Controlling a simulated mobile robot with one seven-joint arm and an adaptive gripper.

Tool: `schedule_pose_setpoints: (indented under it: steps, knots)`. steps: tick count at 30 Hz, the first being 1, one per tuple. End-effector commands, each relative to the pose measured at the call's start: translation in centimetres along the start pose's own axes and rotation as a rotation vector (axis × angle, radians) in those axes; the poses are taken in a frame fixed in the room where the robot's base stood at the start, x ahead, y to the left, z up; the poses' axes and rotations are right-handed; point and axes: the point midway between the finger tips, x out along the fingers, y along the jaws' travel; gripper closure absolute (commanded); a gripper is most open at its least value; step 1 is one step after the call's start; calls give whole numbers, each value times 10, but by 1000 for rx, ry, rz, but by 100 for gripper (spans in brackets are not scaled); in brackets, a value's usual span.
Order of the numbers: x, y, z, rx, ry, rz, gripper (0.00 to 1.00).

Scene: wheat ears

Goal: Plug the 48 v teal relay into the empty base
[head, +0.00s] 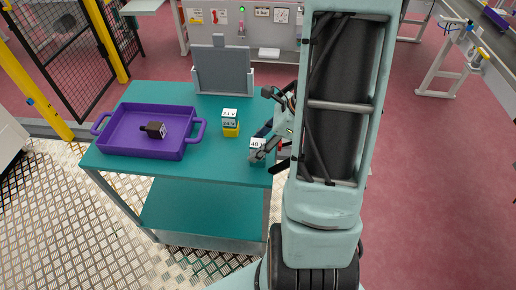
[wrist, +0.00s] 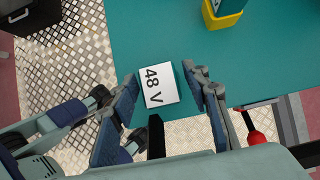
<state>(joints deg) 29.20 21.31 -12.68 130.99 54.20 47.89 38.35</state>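The block marked 48 V (head: 258,143) stands near the table's front right edge, partly hidden by my gripper. In the wrist view its white 48 V label (wrist: 160,87) faces the camera; its body colour is hard to make out. My gripper (wrist: 160,75) is open, with one finger on each side of the block and a small gap visible on each side. In the head view my gripper (head: 268,125) is partly hidden by my arm. A block marked 24 V (head: 230,115) stands in a yellow base (head: 231,131) further back. I cannot make out an empty base.
A purple tray (head: 113,150) on the left of the teal table (head: 212,165) holds a dark item (head: 151,129) with a white label. A grey panel (head: 222,72) stands at the back edge. Bare tabletop lies between tray and blocks.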

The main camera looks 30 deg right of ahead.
Motion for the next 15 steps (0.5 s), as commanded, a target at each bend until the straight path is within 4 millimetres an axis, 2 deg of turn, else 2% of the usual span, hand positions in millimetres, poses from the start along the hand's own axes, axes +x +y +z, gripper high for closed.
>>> schedule_pose_setpoints:
  steps: [2,9,15]
  knots:
    - [0,0,0,0,0,0,68]
    - [0,0,0,0,0,0,95]
    - [0,0,0,0,0,-1,97]
